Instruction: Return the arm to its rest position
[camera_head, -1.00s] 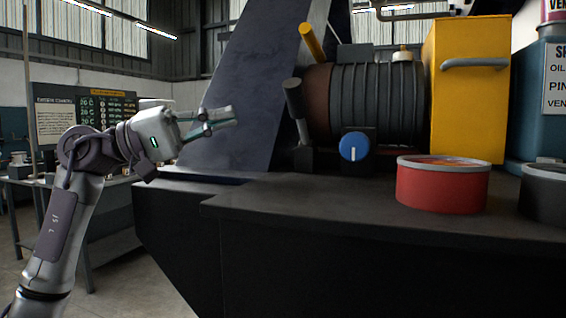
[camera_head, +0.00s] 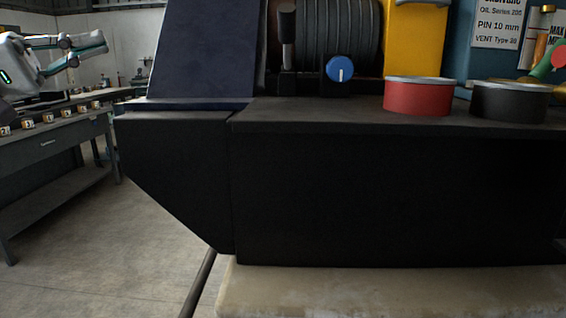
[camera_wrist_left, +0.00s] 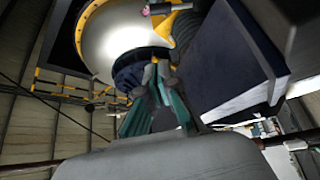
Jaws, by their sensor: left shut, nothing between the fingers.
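My left gripper (camera_head: 88,48) is at the upper left of the head view, shut and empty. It is raised left of the dark blue slanted panel and clear of the black bench (camera_head: 390,190). In the left wrist view its teal fingers (camera_wrist_left: 157,75) come together, with a large silver dome with a yellow rim (camera_wrist_left: 125,40) behind them. No object shows between the fingers. Most of my left arm is outside the head view. My right gripper is in neither view.
The blue knob (camera_head: 340,68), red round container (camera_head: 418,97) and black round container (camera_head: 509,101) are on the bench. The slanted panel (camera_head: 203,45) rises at its left end. A grey worktable (camera_head: 55,145) stands at left. Open floor (camera_head: 130,235) lies between.

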